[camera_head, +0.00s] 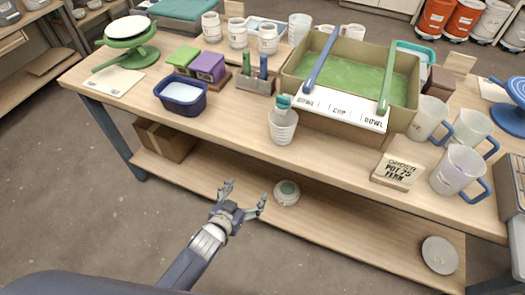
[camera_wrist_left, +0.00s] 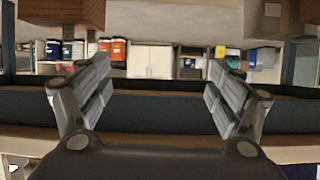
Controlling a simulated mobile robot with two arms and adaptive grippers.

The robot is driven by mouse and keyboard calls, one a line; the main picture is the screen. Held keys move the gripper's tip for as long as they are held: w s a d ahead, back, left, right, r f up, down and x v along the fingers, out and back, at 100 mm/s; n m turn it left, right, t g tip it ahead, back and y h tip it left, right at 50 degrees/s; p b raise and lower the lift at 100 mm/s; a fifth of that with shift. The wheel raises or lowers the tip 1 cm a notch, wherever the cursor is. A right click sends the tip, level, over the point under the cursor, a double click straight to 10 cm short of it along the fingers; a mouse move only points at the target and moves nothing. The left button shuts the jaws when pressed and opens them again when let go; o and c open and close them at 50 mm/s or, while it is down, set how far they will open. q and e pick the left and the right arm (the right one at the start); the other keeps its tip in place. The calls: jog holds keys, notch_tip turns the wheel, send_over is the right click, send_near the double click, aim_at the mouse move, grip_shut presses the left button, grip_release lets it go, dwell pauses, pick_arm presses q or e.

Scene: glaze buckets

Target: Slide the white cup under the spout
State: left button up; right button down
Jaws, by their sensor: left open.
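A white ribbed cup (camera_head: 283,127) stands upright at the front edge of the wooden table. A teal piece (camera_head: 283,102) shows right at its rim; I cannot tell whether it is a spout above the cup or something in it. Behind it is a tan basin (camera_head: 288,83) of green glaze, with a white front strip reading BOWL, CUP, BOWL. My left gripper (camera_head: 245,196) is open and empty, in front of the table and apart from the cup. Its spread fingers (camera_wrist_left: 155,92) also show in the left wrist view, with nothing between them. My right gripper is out of view.
Left of the cup are a blue tub (camera_head: 181,98) and a grey tool holder (camera_head: 256,82). To the right are an order sign (camera_head: 398,171) and several mugs (camera_head: 459,170) with blue handles. The lower shelf (camera_head: 340,225) holds a white round container (camera_head: 287,193) and a cardboard box (camera_head: 165,140).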

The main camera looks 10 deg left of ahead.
pick_arm(q)
notch_tip(320, 180, up, 10)
jog(key=w+d+f+t+h, duration=0.1)
jog(key=w+d+t+h, duration=0.1)
jog(key=d, duration=0.1)
jog(key=t+h+b, duration=0.1)
jog(key=t, duration=0.1)
send_near(288, 116)
jog(key=v, duration=0.4)
jog(key=shift+a+r+m, duration=0.1)
jog(key=shift+m, duration=0.3)
jog(key=shift+w, duration=0.15)
jog(key=x, duration=1)
jog(key=shift+w+d, duration=0.25)
jog(key=shift+d, duration=0.05)
jog(key=c, duration=1.2)
jog(key=o, duration=1.2)
